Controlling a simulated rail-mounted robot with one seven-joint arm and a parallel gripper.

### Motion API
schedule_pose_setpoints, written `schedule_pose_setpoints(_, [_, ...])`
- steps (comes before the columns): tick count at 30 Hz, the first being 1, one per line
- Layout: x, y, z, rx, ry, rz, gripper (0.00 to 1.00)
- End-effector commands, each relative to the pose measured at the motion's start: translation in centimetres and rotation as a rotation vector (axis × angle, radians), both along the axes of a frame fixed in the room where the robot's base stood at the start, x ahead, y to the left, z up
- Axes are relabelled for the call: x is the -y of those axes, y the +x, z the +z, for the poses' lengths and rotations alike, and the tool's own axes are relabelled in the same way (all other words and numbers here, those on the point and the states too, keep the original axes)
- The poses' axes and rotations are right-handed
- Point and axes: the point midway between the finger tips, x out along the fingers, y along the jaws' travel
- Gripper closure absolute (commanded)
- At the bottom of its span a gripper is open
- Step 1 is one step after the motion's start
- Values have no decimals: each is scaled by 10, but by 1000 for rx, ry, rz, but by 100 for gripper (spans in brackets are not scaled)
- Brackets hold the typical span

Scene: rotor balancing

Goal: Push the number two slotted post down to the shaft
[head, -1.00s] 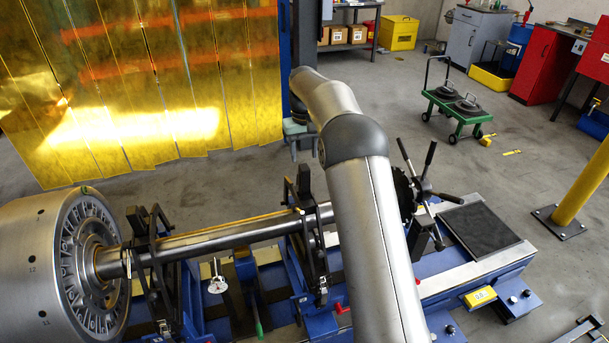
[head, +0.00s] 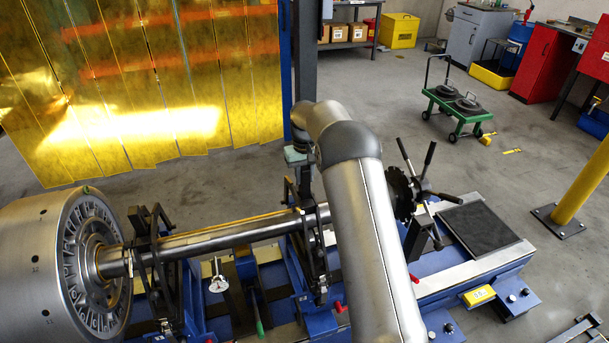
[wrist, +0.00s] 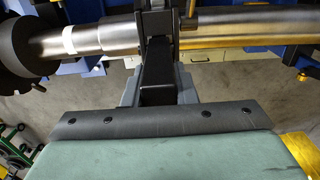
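A dark slotted post (head: 312,255) stands at the right-hand support of the long steel shaft (head: 230,236). A similar dark post (head: 150,262) stands at the left support, near the rotor. I cannot read a number on either post. In the wrist view, a dark upright post (wrist: 157,75) meets the shaft (wrist: 92,38) at the upper middle. My gripper (head: 296,157) is above and behind the right-hand post in the head view, apart from it as far as I can see. A grey-green pad with a dark bolted bar fills the lower wrist view. No separate fingers show.
The large grey rotor (head: 28,265) is at the left end of the shaft. A handwheel with black spokes (head: 422,185) stands at the right of the blue bed. A green cart (head: 458,108) and a yellow bollard (head: 588,180) are farther right. Open floor lies behind the shaft.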

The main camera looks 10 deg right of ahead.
Motion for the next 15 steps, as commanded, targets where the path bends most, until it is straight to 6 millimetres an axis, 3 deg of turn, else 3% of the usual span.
schedule_pose_setpoints(5, [0, 0, -2, 0, 0, 0, 100])
schedule_pose_setpoints(12, [0, 0, -34, -2, 0, 0, 100])
schedule_pose_setpoints(15, [0, 0, -33, -1, 0, 0, 100])
